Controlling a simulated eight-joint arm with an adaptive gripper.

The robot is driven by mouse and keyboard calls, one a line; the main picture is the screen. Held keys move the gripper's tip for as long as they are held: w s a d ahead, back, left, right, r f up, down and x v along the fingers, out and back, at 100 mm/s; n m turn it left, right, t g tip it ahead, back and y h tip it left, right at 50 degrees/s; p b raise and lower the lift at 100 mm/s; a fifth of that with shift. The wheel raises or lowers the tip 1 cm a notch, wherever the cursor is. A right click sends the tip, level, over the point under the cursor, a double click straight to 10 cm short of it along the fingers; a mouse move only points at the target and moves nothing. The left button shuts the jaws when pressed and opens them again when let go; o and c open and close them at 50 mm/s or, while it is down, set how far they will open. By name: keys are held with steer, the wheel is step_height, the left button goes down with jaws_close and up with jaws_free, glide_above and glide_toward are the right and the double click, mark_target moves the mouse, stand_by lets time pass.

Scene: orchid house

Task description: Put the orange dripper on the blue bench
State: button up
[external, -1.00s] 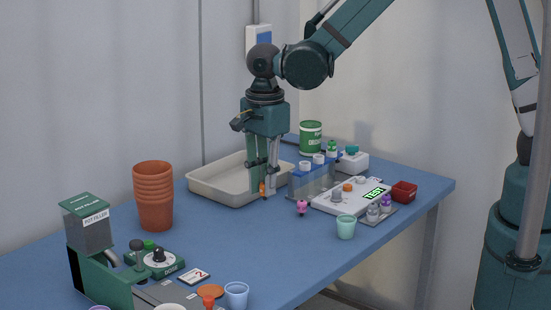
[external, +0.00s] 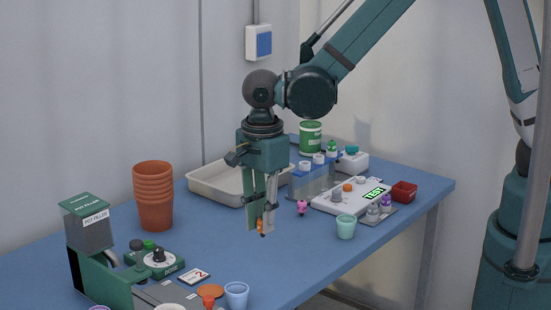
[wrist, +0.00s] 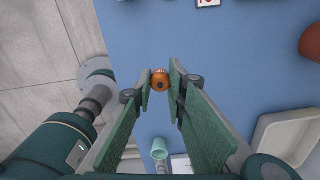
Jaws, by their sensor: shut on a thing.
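My gripper (external: 260,226) is shut on the orange dripper (external: 261,228) and holds it low over the open middle of the blue bench (external: 215,245). In the wrist view the dripper (wrist: 160,80) sits between the two green fingertips (wrist: 160,88), seen end-on as an orange round body with a dark centre. I cannot tell whether its tip touches the bench. The fingers hide part of it in the external view.
A white tray (external: 215,192) stands behind the gripper. A pink dripper (external: 302,207) and a mint cup (external: 346,227) stand to the right, near a scale (external: 335,204). Terracotta pots (external: 154,200) and the pot filler (external: 88,225) are to the left.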

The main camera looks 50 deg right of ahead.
steer(key=shift+f+b, duration=0.3)
steer(key=shift+f, duration=2.6)
steer(key=shift+f, duration=2.1)
steer(key=shift+f+b, duration=0.15)
steer(key=shift+b, duration=0.3)
steer(key=o, duration=0.7)
steer(key=shift+r, duration=0.2)
steer(key=shift+r+p, duration=0.8)
steer(key=shift+r, duration=5.2)
